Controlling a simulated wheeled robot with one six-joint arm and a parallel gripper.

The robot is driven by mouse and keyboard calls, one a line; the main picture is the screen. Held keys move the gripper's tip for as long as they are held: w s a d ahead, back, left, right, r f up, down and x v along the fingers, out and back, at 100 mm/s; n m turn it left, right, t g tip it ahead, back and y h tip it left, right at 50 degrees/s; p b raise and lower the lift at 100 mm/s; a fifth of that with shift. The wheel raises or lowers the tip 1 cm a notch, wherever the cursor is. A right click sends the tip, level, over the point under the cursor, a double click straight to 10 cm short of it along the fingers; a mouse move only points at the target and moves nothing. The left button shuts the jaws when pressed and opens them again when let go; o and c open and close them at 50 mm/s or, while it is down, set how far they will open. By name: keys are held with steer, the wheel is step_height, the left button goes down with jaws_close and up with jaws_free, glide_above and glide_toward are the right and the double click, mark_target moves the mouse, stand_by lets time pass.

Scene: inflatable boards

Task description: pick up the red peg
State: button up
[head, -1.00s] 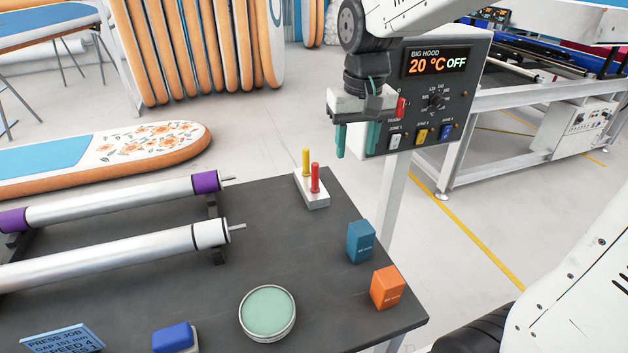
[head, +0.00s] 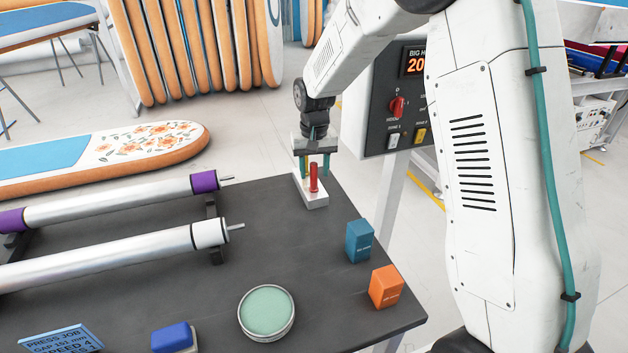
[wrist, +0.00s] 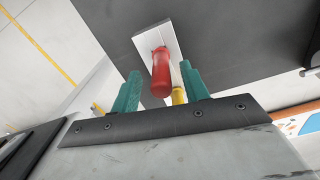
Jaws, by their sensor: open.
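The red peg (head: 314,178) stands upright in a small white block (head: 312,199) at the back right of the dark table. It also shows in the wrist view (wrist: 161,72), just beyond the gap between the two teal fingers. A yellow peg (wrist: 179,95) stands in the same block and lies between the fingers in that view, nearer the gripper's body; in the head view it is mostly hidden. My gripper (head: 315,172) is open and points down over the block, behind the red peg in the head view. Whether a finger touches either peg cannot be told.
A blue box (head: 360,241) and an orange box (head: 386,287) stand on the table's right side. A round green-topped tin (head: 266,312) sits in front. Two rollers (head: 110,255) lie at left. The control panel (head: 395,105) is close behind my gripper.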

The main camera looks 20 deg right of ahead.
mark_target(314, 178)
step_height(314, 178, down, 3)
steer(key=shift+a+f, duration=0.1)
steer(key=shift+f, duration=0.1)
steer(key=shift+c, duration=0.4)
jaws_close()
steer(key=shift+r, duration=0.1)
steer(key=shift+r, duration=0.5)
step_height(314, 178, up, 2)
steer(key=shift+r, duration=0.25)
steer(key=s+a+r, duration=0.1)
steer(key=s+a, duration=0.1)
steer(key=s, duration=1.4)
steer(key=shift+a+r, duration=0.15)
steer(key=shift+r, duration=0.05)
